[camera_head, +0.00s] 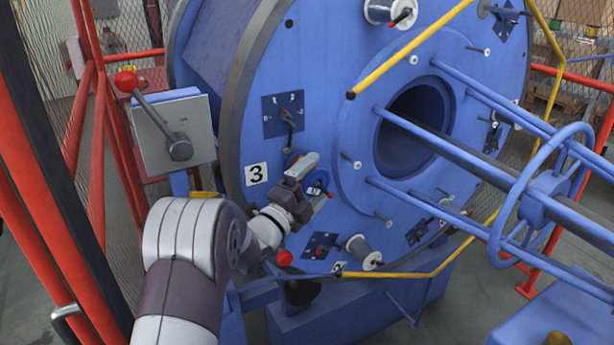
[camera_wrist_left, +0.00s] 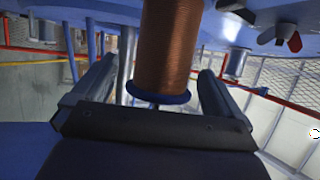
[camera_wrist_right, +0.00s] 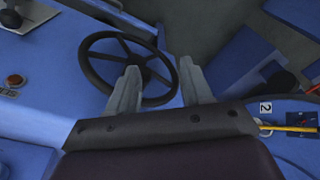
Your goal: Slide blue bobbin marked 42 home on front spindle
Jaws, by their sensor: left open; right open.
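A bobbin with a blue flange (camera_head: 317,184) is on the drum face beside the label 3, mostly hidden by my left gripper (camera_head: 310,187). In the left wrist view the bobbin (camera_wrist_left: 168,45) shows copper winding above its blue end flange. It stands between the two spread fingers of my left gripper (camera_wrist_left: 157,70), with visible gaps. A thin spindle tip shows below the flange. The marking 42 is not legible, and I cannot tell how far the bobbin sits on its spindle. My right gripper (camera_wrist_right: 159,70) is open and empty above a dark handwheel.
The blue drum face (camera_head: 335,80) carries other bobbins, including a grey one (camera_head: 362,250) below and one (camera_head: 390,12) above. A yellow rail (camera_head: 410,48) crosses in front. A grey box with a red-knobbed lever (camera_head: 128,82) stands left. The handwheel (camera_wrist_right: 105,70) is below my right gripper.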

